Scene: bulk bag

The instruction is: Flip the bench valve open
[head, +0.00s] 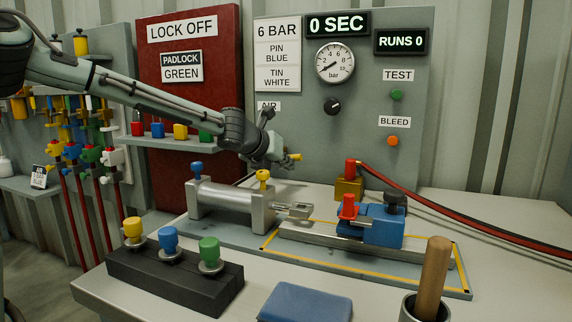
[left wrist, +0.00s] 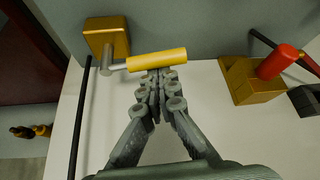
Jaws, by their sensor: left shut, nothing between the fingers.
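The bench valve has a brass body (left wrist: 106,38) against the panel and a yellow lever handle (left wrist: 160,59) that points sideways to the right in the left wrist view. In the head view only the yellow handle's end (head: 295,157) shows; my gripper and arm hide the rest. My left gripper (left wrist: 157,76) is shut and empty, its fingertips right at the middle of the yellow handle. I cannot tell whether they touch it. My right gripper is out of view.
A brass block with a red fitting (head: 349,180) and a red hose stands to the right. A steel cylinder (head: 230,205) with blue and yellow knobs lies in front. A blue clamp block (head: 382,228) sits on the rail. The gauge (head: 335,62) reads low.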

